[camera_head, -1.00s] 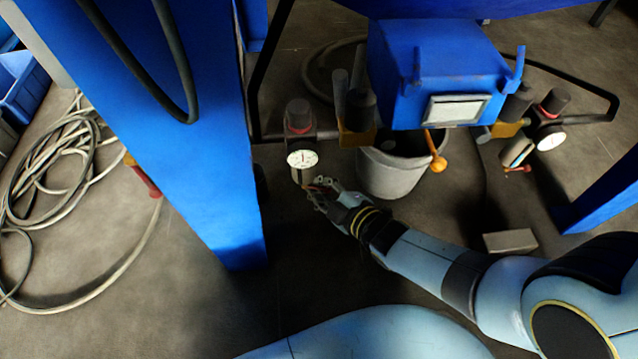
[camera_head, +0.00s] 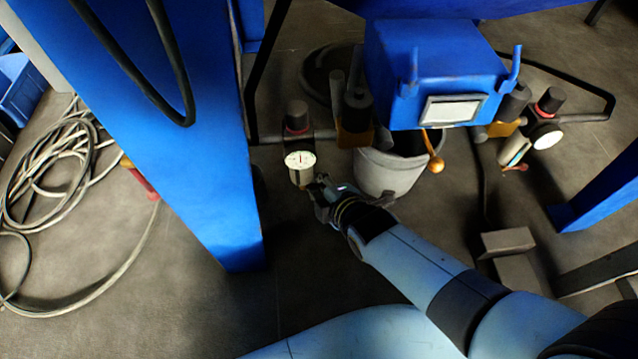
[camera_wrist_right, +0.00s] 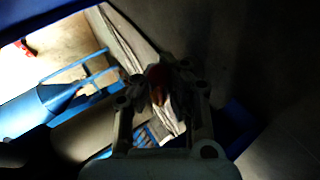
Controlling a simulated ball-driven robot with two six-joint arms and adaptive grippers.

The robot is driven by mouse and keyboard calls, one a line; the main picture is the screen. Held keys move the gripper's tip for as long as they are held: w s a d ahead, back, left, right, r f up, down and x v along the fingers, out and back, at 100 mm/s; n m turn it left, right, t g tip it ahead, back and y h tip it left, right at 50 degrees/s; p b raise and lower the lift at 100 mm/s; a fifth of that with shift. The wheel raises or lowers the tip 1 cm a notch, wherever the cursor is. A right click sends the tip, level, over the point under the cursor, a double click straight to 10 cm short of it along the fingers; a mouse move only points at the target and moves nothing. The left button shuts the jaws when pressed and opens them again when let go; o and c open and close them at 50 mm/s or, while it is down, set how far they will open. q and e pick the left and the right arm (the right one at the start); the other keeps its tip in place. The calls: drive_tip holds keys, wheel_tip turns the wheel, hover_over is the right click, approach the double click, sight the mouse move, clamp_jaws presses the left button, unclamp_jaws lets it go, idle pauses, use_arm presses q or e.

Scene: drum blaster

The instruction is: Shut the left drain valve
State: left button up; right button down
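The left filter unit has a dark cap with a red band and a white round gauge (camera_head: 300,160). My right gripper (camera_head: 320,192) is just below and right of this gauge. In the right wrist view, a small reddish-brown part (camera_wrist_right: 157,85), which looks like the left drain valve's handle, lies between the tips of my right gripper (camera_wrist_right: 163,80). The view is dark, and I cannot tell whether the fingers press on it. In the head view the gripper hides the valve. My left gripper is not in view.
A grey bucket (camera_head: 388,175) stands just right of my right gripper, under the blue box (camera_head: 435,65) with an orange-knobbed lever (camera_head: 436,165). A blue post (camera_head: 200,130) stands to the left. The right unit has its own gauge (camera_head: 546,140). Hoses lie coiled at far left.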

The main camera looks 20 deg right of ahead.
drive_tip(key=shift+s+d+f, duration=0.1)
drive_tip(key=shift+s+f, duration=0.05)
drive_tip(key=shift+s, duration=0.15)
drive_tip(key=c, duration=1.6)
unclamp_jaws()
drive_tip(key=shift+d, duration=0.1)
drive_tip(key=shift+c, duration=0.2)
drive_tip(key=o, duration=0.3)
drive_tip(key=shift+w, duration=0.1)
drive_tip(key=shift+r, duration=0.2)
drive_tip(key=a+v, duration=0.1)
drive_tip(key=v, duration=1.1)
drive_tip(key=shift+d, duration=0.45)
